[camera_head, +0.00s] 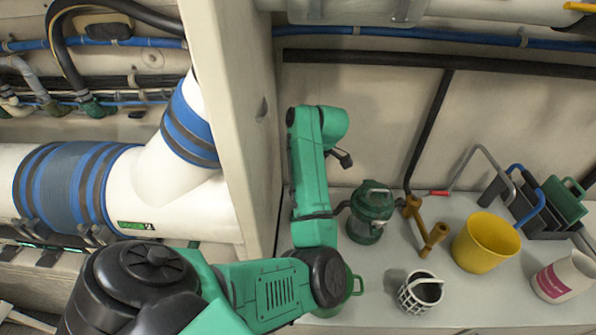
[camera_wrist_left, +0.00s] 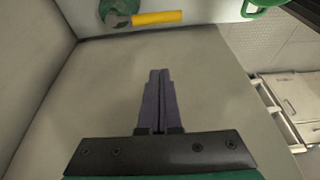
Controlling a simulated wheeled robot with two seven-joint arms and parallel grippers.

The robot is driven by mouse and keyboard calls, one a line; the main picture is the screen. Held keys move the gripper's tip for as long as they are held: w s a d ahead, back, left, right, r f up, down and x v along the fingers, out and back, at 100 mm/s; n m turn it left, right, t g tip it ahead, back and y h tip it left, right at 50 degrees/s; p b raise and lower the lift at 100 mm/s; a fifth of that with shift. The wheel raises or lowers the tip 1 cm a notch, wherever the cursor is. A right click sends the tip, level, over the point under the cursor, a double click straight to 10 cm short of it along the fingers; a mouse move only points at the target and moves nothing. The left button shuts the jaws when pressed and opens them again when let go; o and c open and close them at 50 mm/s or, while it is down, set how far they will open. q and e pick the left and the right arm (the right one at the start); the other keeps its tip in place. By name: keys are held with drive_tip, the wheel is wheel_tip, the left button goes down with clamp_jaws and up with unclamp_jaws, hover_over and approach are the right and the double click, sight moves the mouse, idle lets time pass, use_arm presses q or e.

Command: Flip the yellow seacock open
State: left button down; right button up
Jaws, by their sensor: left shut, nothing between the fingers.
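The seacock shows at the top of the left wrist view as a green rounded body (camera_wrist_left: 117,11) with a yellow bar handle (camera_wrist_left: 157,17) pointing right. I cannot surely match it to anything in the head view. My left gripper (camera_wrist_left: 160,74) is shut and empty, its dark fingers together over a bare pale surface. The handle lies beyond the fingertips, apart from them. In the head view my left gripper (camera_head: 344,159) is a small dark shape at the arm's end, above a green lantern-like canister (camera_head: 370,212). My right gripper is not in view.
A yellow-brown branched fitting (camera_head: 426,226), a yellow bucket (camera_head: 484,245), a white basket (camera_head: 416,296) and a white bottle (camera_head: 563,277) stand on the right of the shelf. A pale partition (camera_head: 232,110) rises left of my arm, beside a thick white pipe (camera_head: 165,212).

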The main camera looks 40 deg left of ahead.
use_arm(q)
drive_tip(key=s+d+p+x, duration=0.1)
drive_tip(key=p+x, duration=0.1)
drive_tip(key=x, duration=0.8)
drive_tip(key=w+d, duration=0.2)
drive_tip(key=shift+w+d+f+p, duration=0.1)
drive_tip(key=shift+w+d+p, duration=0.2)
drive_tip(key=shift+d+p, duration=0.1)
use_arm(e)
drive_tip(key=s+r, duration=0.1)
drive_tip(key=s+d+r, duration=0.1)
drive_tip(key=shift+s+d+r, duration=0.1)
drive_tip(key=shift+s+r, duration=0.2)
